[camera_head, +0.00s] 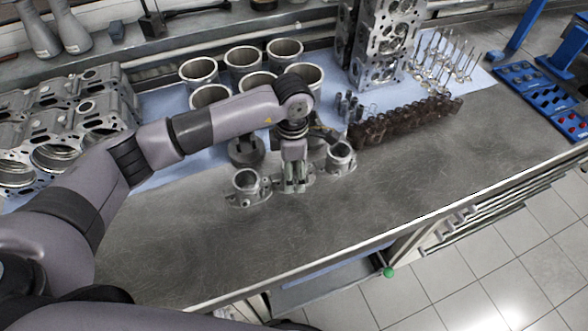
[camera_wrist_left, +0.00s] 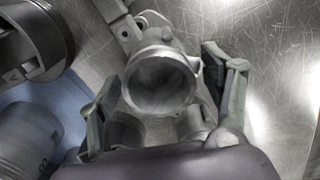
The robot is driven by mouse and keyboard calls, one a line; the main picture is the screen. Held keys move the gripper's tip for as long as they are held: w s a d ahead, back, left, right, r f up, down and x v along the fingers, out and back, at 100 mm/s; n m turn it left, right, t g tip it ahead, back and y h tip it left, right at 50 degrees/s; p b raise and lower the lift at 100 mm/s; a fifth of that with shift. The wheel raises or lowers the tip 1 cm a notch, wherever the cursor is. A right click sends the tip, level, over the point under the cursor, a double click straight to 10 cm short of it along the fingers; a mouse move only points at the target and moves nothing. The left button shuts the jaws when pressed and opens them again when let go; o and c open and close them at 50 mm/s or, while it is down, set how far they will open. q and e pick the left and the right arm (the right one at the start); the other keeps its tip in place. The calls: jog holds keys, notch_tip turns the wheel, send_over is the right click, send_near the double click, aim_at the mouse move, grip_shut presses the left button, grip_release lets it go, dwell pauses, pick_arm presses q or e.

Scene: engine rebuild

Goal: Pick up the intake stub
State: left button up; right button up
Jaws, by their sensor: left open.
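Grey metal intake stubs stand on the bare metal bench in the head view, one left of my left gripper (camera_head: 294,184) and one to its right (camera_head: 340,156). The left one is a short tube on a flanged base (camera_head: 247,184). In the left wrist view, an intake stub (camera_wrist_left: 160,82) shows its round mouth between the two spread fingers of my left gripper (camera_wrist_left: 168,98). The fingers look apart from its tube. In the head view, my gripper hides most of the part under it. My right gripper is not in view.
Several cylinder liners (camera_head: 242,60) stand on a blue mat behind my left arm. An engine block (camera_head: 62,120) is at the left. The bench front (camera_head: 340,215) is clear.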

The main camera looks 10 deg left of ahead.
pick_arm(q)
jog(key=shift+f, duration=0.25)
jog(key=shift+c, duration=0.3)
jog(key=c, duration=1.4)
jog(key=shift+r, duration=0.1)
jog(key=shift+c, duration=0.2)
